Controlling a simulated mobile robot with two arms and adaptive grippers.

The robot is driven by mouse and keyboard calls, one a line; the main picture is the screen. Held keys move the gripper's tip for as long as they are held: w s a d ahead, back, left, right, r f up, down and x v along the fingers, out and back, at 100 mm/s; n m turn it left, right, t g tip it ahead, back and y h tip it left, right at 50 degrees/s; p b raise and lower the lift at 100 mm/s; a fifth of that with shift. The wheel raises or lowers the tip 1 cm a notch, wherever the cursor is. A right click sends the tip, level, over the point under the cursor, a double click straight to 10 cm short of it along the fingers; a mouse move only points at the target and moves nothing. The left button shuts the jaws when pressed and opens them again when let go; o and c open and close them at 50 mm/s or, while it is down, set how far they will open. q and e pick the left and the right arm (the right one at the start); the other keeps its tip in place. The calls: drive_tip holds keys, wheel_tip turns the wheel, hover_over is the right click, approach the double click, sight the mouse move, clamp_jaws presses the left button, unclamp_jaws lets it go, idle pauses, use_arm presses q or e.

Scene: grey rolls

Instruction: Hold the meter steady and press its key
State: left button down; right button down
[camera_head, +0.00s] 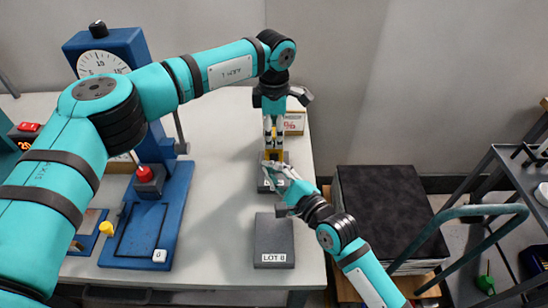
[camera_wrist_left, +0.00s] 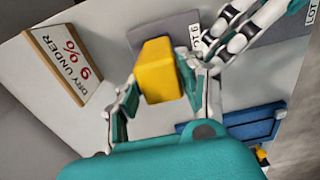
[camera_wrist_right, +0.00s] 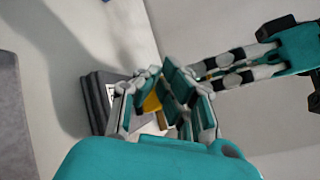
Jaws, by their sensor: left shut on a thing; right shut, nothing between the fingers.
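In the right wrist view a bit of yellow (camera_wrist_right: 152,103) shows behind the fingers. I cannot tell whether the tips touch the meter. Its key and display are hidden.
A nearer grey slab (camera_head: 274,236) carries a LOT label. A "dry under 9 %" sign (camera_wrist_left: 68,65) stands behind the meter. A blue press (camera_head: 150,215) with a dial and red knob stands left. A dark-topped stack (camera_head: 385,205) and a trolley (camera_head: 510,165) are right.

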drive_tip(key=shift+s, duration=2.5)
use_arm(q)
drive_tip(key=c, duration=0.7)
unclamp_jaws()
